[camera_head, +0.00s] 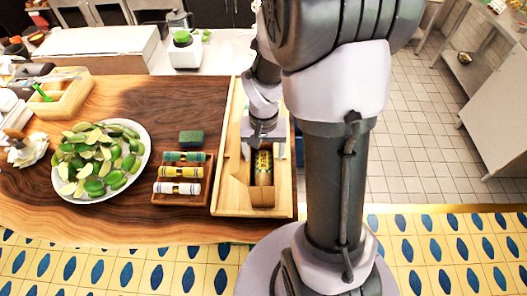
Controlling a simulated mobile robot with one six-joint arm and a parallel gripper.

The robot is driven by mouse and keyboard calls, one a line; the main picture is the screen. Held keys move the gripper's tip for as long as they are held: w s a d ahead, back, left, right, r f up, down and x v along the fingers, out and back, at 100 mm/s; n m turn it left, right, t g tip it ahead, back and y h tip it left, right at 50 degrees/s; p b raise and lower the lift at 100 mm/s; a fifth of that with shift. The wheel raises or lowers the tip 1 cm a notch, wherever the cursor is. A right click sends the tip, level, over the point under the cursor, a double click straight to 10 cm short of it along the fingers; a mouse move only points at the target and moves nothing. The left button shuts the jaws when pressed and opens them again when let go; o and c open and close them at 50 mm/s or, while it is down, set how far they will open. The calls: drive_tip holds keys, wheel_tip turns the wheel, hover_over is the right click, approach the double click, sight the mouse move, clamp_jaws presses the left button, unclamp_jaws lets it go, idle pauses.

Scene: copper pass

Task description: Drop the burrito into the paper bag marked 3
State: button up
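The burrito (263,166) is a short roll with a yellow and dark patterned wrap and a tan lower part. It shows within the outline of an open brown paper bag (263,199). I cannot tell how deep in the bag it is. No number is readable on the bag. My gripper (262,150) is just above and behind the burrito, pointing down. Its light fingers look spread wider than the burrito, with a gap on each side. My arm hides part of the area behind.
A wooden tray (225,199) surrounds the bag. To its left are a small rack (160,198) of rolls, a dark green block (191,138) and a white plate (146,137) of limes. The counter ends in front, above a tiled floor.

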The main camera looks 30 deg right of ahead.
idle(0.3)
wheel_tip(320, 180, up, 18)
drive_tip(key=f+p, duration=0.1)
drive_tip(key=p, duration=0.1)
drive_tip(key=s+a+f+t+b, duration=0.2)
drive_tip(key=s+a+f+b, duration=0.1)
drive_tip(key=f+b, duration=0.4)
drive_tip(key=s+a+f+n+t+y+b, duration=0.1)
drive_tip(key=s+a+f+b, duration=0.3)
drive_tip(key=b, duration=0.8)
drive_tip(key=s+a+f+n+t+y+b, duration=0.1)
drive_tip(key=s+a+f+t+b, duration=0.1)
drive_tip(key=s+a+f+b, duration=0.2)
drive_tip(key=a+f+b, duration=0.3)
drive_tip(key=f+b, duration=0.3)
drive_tip(key=f, duration=0.2)
drive_tip(key=shift+a+t, duration=0.2)
drive_tip(key=shift+t, duration=0.2)
